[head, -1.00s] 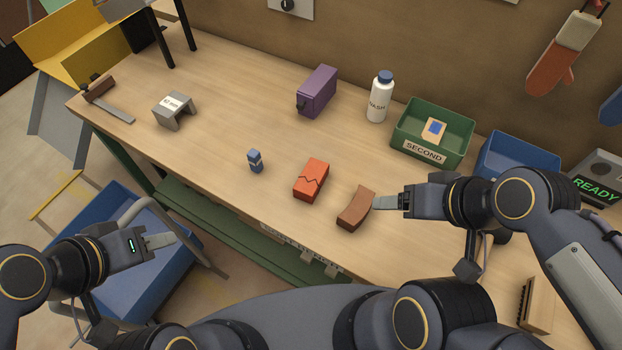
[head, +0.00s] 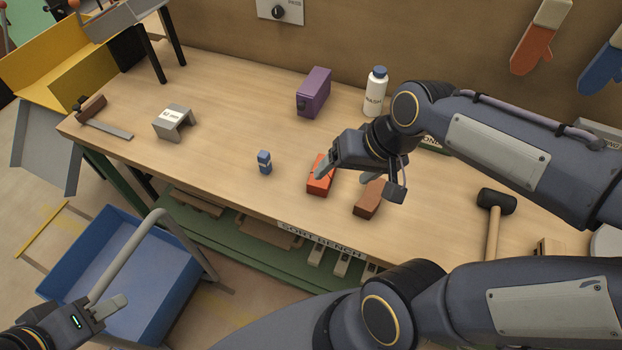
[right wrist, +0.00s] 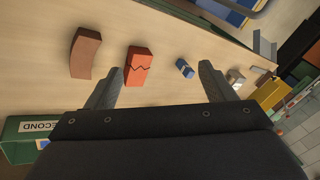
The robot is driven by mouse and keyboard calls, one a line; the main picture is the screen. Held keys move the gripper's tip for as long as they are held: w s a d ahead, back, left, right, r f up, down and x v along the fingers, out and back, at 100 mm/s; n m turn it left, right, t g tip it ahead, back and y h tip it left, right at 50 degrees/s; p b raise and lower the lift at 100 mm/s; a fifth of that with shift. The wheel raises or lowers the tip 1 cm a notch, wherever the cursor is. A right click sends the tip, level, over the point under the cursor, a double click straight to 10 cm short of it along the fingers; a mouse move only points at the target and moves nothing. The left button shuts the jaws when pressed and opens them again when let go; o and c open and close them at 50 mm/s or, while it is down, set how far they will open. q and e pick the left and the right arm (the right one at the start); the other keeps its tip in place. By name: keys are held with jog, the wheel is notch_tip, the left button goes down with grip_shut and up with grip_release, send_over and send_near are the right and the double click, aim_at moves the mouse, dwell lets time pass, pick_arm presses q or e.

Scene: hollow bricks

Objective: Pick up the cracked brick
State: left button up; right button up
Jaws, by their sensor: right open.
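The cracked brick (head: 320,184) is orange-red and lies on the bench, partly hidden by my right gripper in the head view. In the right wrist view the cracked brick (right wrist: 138,68) shows a dark zigzag crack. My right gripper (head: 343,174) is open, its fingers above and beside this brick; in the wrist view the fingers (right wrist: 161,80) are apart and empty, with the brick near the left finger, just beyond its tip.
A curved brown brick (head: 369,199) lies close to the cracked one. A small blue object (head: 264,162), a purple box (head: 314,92) and a white bottle (head: 375,92) stand around. A mallet (head: 494,215) lies right. The green SECOND bin (right wrist: 20,140) is mostly hidden by my arm in the head view.

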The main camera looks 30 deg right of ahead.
jog(key=w+d+f+m+g+h+b, duration=0.1)
jog(key=w+f, duration=0.3)
jog(key=w, duration=0.1)
jog(key=w+d+f+m+g+h+b, duration=0.1)
jog(key=w+d+f+m, duration=0.1)
jog(key=w+f, duration=0.3)
jog(key=w+d+f+m+g+h+b, duration=0.1)
jog(key=w+f, duration=0.4)
jog(key=shift+d+f+m+g, duration=0.25)
jog(key=shift+m+g, duration=0.05)
jog(key=shift+g, duration=0.1)
jog(key=f, duration=0.5)
jog(key=w+f+p, duration=0.1)
jog(key=f, duration=0.1)
jog(key=shift+a+f, duration=0.2)
jog(key=shift+f, duration=0.2)
jog(key=c, duration=1.4)
